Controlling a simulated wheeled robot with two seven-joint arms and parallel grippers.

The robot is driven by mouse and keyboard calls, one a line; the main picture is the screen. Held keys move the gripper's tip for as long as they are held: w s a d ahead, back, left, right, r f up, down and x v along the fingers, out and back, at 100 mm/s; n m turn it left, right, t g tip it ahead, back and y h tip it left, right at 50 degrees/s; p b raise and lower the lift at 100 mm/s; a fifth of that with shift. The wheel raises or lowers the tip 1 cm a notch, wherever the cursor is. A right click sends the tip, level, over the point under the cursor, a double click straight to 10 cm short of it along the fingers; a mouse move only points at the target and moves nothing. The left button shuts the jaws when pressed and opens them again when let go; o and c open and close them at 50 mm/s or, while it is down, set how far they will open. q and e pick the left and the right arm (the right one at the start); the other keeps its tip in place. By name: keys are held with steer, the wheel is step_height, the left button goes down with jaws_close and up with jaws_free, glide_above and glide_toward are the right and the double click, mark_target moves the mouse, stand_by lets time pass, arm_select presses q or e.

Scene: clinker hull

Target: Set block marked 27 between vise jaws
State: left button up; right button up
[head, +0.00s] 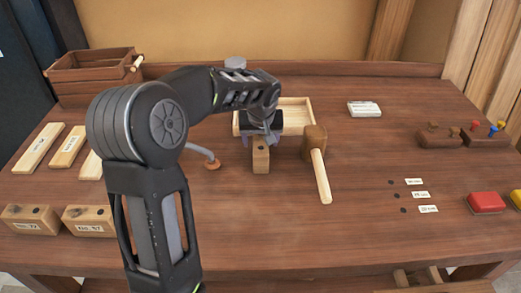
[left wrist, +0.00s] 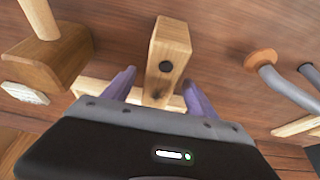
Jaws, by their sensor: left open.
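My left gripper (head: 262,132) is open over a small wooden block (head: 261,160) in the middle of the bench. In the left wrist view the open fingers (left wrist: 160,86) stand on either side of this block (left wrist: 170,42), which has a dark round hole; no number shows on it. Two other wooden blocks with white number labels lie at the left front, one at the far left (head: 28,218) and one beside it (head: 88,219). Their numbers are too small to read surely. I cannot make out the vise jaws. My right gripper is not in view.
A mallet (head: 320,175) lies just right of the gripper, before a pale tray (head: 299,104). A grey hooked rod on an orange base (head: 212,164) stands to the left. A crate (head: 92,72) is at the back left.

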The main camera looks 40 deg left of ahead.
arm_select(q)
steer(key=shift+c, duration=0.5)
jaws_close()
